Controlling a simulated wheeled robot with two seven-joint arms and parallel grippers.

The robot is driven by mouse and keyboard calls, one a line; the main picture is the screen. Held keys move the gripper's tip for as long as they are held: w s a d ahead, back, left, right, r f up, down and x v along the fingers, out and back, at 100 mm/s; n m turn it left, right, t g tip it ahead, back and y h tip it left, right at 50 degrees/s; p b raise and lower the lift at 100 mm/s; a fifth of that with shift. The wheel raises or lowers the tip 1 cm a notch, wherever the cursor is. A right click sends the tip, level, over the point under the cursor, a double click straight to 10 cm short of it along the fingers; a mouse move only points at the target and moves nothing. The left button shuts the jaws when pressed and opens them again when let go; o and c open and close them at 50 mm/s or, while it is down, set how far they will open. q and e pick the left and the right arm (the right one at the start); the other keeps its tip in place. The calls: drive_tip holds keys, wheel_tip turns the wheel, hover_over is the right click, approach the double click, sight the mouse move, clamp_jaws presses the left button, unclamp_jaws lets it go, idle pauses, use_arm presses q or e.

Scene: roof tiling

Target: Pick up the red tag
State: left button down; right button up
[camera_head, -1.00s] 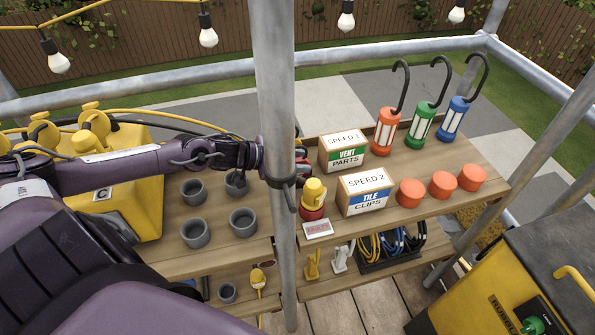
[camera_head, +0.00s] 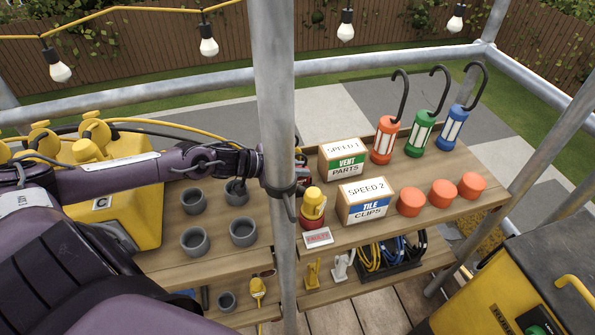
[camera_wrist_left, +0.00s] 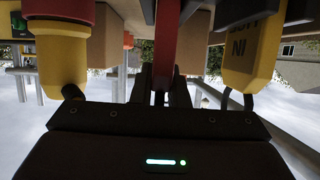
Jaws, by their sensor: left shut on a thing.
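My left gripper (camera_head: 302,180) is mostly hidden behind the upright scaffold pole in the head view, above the shelf and close to a yellow and red fitting (camera_head: 313,204). In the left wrist view, a narrow red strip, the red tag (camera_wrist_left: 166,50), stands between the two dark fingers (camera_wrist_left: 166,85), which are shut on it. The far end of the tag runs out of the top of that view. What it hangs from or rests on cannot be told. My right gripper is not in view.
The pole (camera_head: 275,120) stands in front of my left wrist. In the head view, two boxes (camera_head: 365,200), orange cylinders (camera_head: 442,193) and three hook lamps (camera_head: 420,130) stand on the shelf. Grey cups (camera_head: 243,232) stand at left. A white card with red print (camera_head: 318,237) lies at the shelf's front edge.

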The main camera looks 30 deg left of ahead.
use_arm(q)
wheel_tip(320, 180, up, 8)
drive_tip(key=shift+f+p, duration=0.1)
drive_tip(key=shift+p, duration=0.85)
wheel_tip(320, 180, up, 12)
drive_tip(key=p, duration=0.5)
drive_tip(key=shift+p, duration=0.4)
drive_tip(key=shift+f, duration=0.1)
